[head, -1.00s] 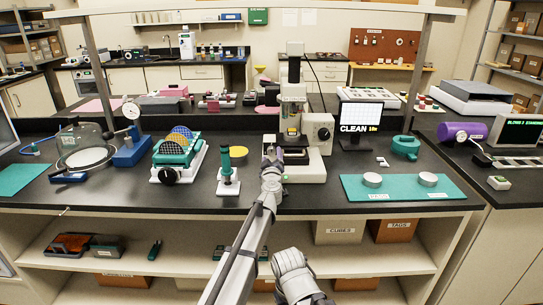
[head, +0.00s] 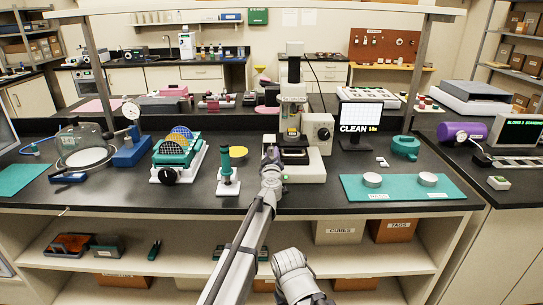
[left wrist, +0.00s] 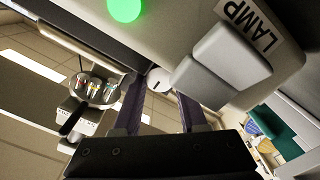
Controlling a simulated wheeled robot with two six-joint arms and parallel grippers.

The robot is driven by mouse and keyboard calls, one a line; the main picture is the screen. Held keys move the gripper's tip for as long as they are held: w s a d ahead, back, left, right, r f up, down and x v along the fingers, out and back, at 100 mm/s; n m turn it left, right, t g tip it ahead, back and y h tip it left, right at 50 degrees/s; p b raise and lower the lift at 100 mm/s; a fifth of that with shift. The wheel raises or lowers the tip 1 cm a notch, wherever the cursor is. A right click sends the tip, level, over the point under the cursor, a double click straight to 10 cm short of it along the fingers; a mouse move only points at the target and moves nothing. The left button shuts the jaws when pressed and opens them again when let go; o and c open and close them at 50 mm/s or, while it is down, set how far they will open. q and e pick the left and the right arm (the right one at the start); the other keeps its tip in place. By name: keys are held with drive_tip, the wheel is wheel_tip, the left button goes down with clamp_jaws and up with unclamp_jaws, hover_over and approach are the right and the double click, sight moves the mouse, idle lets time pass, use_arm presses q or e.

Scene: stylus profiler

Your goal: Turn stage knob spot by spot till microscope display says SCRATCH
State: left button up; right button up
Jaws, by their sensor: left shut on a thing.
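The white microscope (head: 293,110) stands on the bench, with a dark stage (head: 294,156) low on its front. My left gripper (head: 271,156) reaches to the left side of the stage. In the left wrist view, its two dark fingers are around a small pale round knob (left wrist: 158,78) with a dark mark; the gripper is shut on it. The microscope base with its LAMP label (left wrist: 248,25) is close beside the fingers. The display (head: 361,122) right of the microscope reads CLEAN, with small yellow text beside it.
A green-topped stand (head: 227,171) is left of my left gripper. A teal rack with discs (head: 177,152) stands further left. A teal mat (head: 400,190) with two round pieces lies to the right. The dark bench front (head: 110,197) is clear.

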use_arm(q)
clamp_jaws()
drive_tip(key=n, duration=0.3)
drive_tip(key=shift+n, duration=2)
